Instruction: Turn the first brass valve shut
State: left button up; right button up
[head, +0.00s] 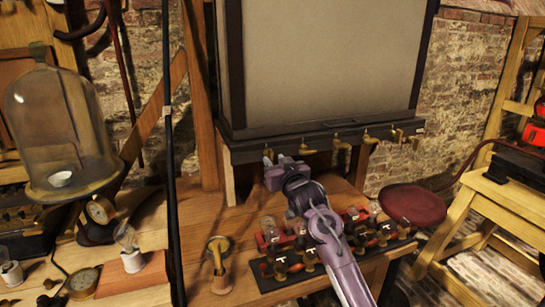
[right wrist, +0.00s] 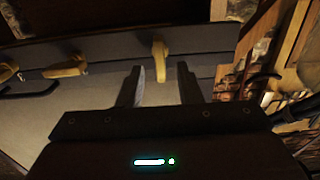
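A row of brass valves runs along the dark lower edge of the big grey-fronted tank (head: 325,60). In the right wrist view a brass valve (right wrist: 160,60) stands across the gap between the fingertips of my right gripper (right wrist: 159,80). The fingers are apart and I see no contact with it. How deep the valve sits between them is hard to tell. My left gripper is not in view.
More brass valves (right wrist: 70,68) lie to the left in the wrist view. A glass bell jar (head: 58,125) is at left, and a round red seat (head: 412,205) is at right.

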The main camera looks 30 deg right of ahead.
aim_at(270, 157)
jog(key=shift+x, duration=1.35)
jog(key=shift+c, duration=0.3)
grip_shut()
